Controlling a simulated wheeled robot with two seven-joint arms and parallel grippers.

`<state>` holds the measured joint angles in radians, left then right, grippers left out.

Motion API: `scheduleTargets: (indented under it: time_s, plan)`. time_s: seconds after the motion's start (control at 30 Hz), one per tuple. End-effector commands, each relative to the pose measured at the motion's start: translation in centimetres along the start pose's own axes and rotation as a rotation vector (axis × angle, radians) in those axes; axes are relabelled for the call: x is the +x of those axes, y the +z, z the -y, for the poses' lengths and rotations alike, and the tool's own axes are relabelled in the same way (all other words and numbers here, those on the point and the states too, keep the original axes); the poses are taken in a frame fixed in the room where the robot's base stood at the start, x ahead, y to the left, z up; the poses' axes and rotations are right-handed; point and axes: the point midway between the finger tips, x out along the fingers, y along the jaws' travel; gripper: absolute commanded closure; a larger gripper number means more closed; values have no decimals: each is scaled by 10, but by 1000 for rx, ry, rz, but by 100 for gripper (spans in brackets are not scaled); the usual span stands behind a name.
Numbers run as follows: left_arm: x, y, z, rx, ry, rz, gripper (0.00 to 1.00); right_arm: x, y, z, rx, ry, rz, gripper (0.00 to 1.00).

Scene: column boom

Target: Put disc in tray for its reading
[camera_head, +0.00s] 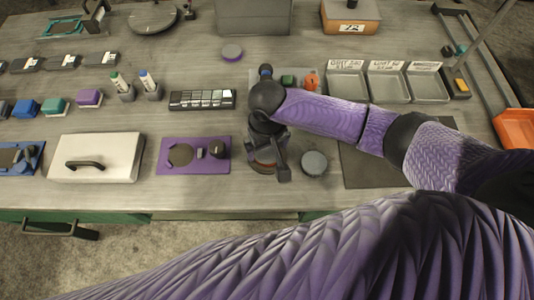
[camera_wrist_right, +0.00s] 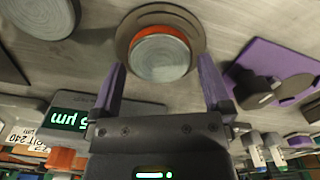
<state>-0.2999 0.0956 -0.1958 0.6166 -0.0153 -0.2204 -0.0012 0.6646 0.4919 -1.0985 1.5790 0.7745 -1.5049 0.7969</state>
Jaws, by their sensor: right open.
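My right gripper (camera_head: 268,165) points down near the middle front of the bench. In the wrist view its two purple fingers (camera_wrist_right: 162,68) are open. A grey disc with an orange edge (camera_wrist_right: 160,58) sits on a wider round brown base between and just beyond the fingertips. A second grey disc (camera_head: 314,163) lies to the right on the bench; it also shows in the wrist view (camera_wrist_right: 40,14). A green display (camera_wrist_right: 72,121) shows upside-down digits ending in "5 µm", partly hidden. Three grey labelled trays (camera_head: 387,102) stand at the back right, appearing empty. My left gripper is out of view.
A purple plate (camera_head: 167,168) with fittings lies left of the gripper, beside a white lidded box (camera_head: 124,158). A dark mat (camera_head: 360,170) lies at right, under my arm. An orange bin (camera_head: 515,128) stands at the far right.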

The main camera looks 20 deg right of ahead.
Motion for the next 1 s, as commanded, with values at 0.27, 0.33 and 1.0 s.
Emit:
scheduleTargets:
  time_s: [0.27, 0.33, 1.0]
  plan:
    - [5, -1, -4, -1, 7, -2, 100, 11, 0, 0, 0, 0, -1, 0]
    - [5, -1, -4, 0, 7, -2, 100, 11, 0, 0, 0, 0, -1, 8]
    - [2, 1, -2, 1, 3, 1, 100, 6, -1, 0, 0, 0, -3, 100]
